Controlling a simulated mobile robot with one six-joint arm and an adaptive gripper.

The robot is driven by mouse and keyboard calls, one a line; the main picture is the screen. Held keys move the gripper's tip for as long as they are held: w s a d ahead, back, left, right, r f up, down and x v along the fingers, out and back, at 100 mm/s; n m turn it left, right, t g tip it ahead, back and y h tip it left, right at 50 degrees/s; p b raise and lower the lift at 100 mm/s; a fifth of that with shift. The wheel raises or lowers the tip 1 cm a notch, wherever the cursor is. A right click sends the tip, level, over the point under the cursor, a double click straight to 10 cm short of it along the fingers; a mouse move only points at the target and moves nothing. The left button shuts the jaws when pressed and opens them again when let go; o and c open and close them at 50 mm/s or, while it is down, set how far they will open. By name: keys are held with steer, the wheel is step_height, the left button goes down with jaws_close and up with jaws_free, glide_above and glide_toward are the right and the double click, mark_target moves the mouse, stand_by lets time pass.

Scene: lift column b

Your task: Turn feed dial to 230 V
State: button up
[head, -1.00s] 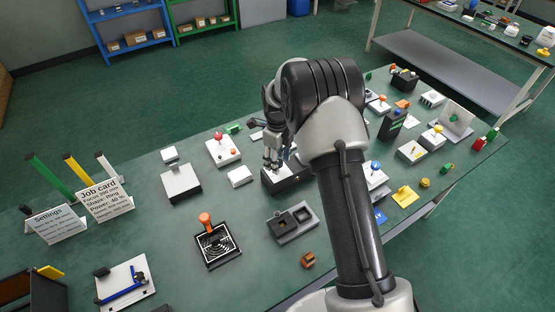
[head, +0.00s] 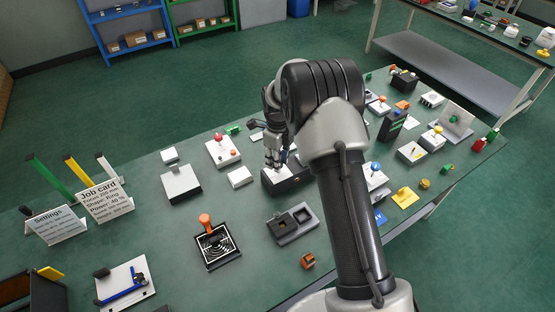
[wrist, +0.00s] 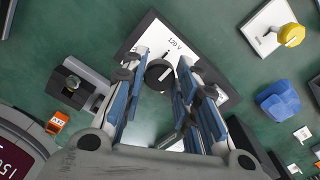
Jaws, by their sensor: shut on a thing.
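The feed dial's black knob (wrist: 158,74) sits on a white-faced panel (wrist: 150,40) with a dark edge. A printed "120 V" shows on the panel just above the knob. Other markings are partly covered by my fingers, and I see no readable 230 V mark. My gripper (wrist: 160,82) is shut on the knob, one blue-padded finger on each side. In the head view my gripper (head: 275,158) points down onto the dial's dark box (head: 290,185), and the knob is hidden there.
A red-knobbed white box (head: 223,153) is behind left. A job card (head: 104,201) stands at left. Many other fixtures crowd the right; bare table lies at front left.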

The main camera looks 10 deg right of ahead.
steer(key=shift+n, duration=0.3)
steer(key=n+p, duration=0.1)
steer(key=n, duration=0.2)
steer(key=shift+r+n, duration=0.1)
steer(key=shift+n, duration=0.3)
steer(key=n+p, duration=0.1)
steer(key=n, duration=0.3)
steer(key=n+p, duration=0.1)
steer(key=n, duration=0.4)
steer(key=shift+s, duration=0.1)
steer(key=n, duration=0.4)
steer(key=shift+n, duration=0.3)
steer(key=o, duration=1.1)
steer(key=shift+c, duration=0.2)
